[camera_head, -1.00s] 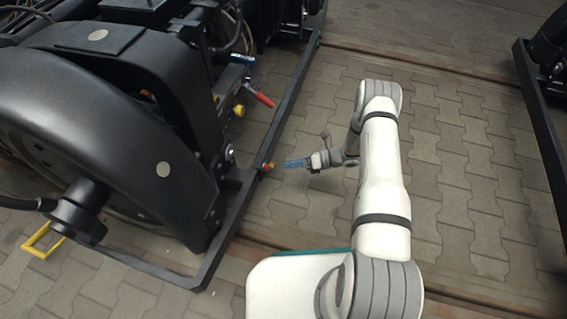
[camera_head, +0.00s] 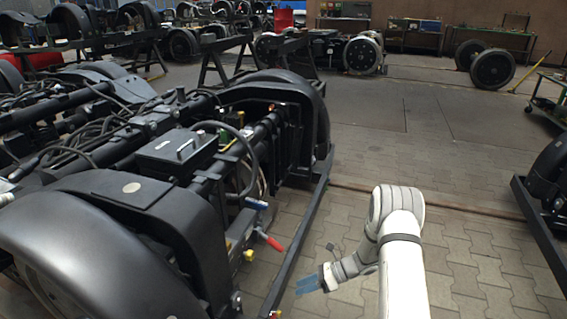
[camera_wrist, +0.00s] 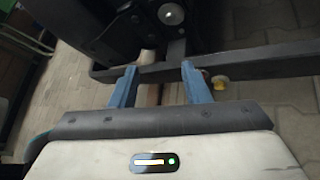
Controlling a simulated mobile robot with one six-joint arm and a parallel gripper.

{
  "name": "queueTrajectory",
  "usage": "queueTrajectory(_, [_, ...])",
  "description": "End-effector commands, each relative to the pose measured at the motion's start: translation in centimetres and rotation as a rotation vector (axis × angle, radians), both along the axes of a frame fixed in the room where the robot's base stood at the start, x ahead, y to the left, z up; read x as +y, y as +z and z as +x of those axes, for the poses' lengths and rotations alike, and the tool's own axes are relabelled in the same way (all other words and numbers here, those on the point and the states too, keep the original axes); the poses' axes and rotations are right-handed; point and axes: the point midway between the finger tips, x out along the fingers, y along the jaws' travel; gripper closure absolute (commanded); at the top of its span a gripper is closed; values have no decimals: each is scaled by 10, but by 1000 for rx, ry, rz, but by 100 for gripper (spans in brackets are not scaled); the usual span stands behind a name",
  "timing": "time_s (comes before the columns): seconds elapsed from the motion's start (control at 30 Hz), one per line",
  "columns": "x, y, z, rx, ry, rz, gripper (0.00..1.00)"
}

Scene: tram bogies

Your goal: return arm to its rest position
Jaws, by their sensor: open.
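My gripper (camera_head: 309,284) has blue fingers and is at the end of my white arm, low in the head view, to the right of the black bogie (camera_head: 80,236). In the wrist view the gripper (camera_wrist: 158,84) shows two blue fingers spread apart with nothing between them. Beyond them is the bogie's dark frame bar (camera_wrist: 240,62). The fingers look apart from the bar, though the exact gap cannot be told.
A red-handled lever (camera_head: 271,241) and a yellow cap (camera_head: 249,255) stick out of the bogie's side near my gripper. Another bogie (camera_head: 550,190) stands at the right edge. Wheelsets (camera_head: 492,68) and workbenches stand far back.

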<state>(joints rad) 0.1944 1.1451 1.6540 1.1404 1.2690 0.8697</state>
Motion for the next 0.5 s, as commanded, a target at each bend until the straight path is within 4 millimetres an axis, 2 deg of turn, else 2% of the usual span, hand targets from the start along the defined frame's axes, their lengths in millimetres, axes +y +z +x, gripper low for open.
queueTrajectory(0.03, [0,48,-2,-60,53,-28,57])
queueTrajectory(0.1, [0,89,-9,-136,129,-66,57])
queueTrajectory(0.27, [-3,180,-28,-310,302,-150,57])
queueTrajectory(0.3, [-4,202,-34,-354,346,-172,57])
queueTrajectory(0.5, [-11,307,-69,-566,570,-279,57])
